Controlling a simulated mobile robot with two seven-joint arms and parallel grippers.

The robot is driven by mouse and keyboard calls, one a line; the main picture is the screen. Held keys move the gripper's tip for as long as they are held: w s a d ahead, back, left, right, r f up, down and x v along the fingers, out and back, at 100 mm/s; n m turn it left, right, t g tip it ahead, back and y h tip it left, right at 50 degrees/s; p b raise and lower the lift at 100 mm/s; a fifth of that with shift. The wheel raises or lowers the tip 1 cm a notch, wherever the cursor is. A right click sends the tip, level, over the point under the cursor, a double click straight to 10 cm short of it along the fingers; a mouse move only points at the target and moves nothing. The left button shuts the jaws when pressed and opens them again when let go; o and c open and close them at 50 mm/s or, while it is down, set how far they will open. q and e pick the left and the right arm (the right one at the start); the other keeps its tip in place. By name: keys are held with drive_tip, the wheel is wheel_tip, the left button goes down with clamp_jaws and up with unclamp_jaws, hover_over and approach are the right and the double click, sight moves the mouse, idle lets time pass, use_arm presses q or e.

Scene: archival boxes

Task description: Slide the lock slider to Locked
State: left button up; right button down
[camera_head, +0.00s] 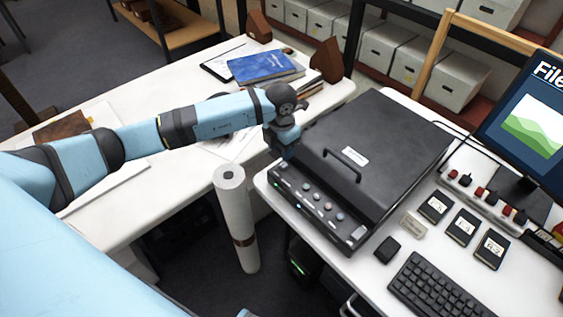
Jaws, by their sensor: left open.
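A black flatbed device (380,150) with a closed lid and a raised handle (342,165) sits on the white desk. Its sloped front panel (318,207) carries a row of small round knobs and a pale marking near the right end. I cannot make out for sure which part is the lock slider or how it is set. My left gripper (287,152) points down over the left end of this panel, hiding part of it. It is open and seems empty; whether it touches the panel I cannot tell. My right gripper is out of view.
A rolled white paper tube (235,215) stands between the two tables. A mouse (387,249), keyboard (438,287), several black cartridges and a monitor (530,120) are to the right. A blue book (262,66) lies on the left table.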

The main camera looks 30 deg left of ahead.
sight(281, 166)
use_arm(q)
wheel_tip(281, 166, down, 8)
drive_tip(key=shift+r, duration=0.15)
clamp_jaws()
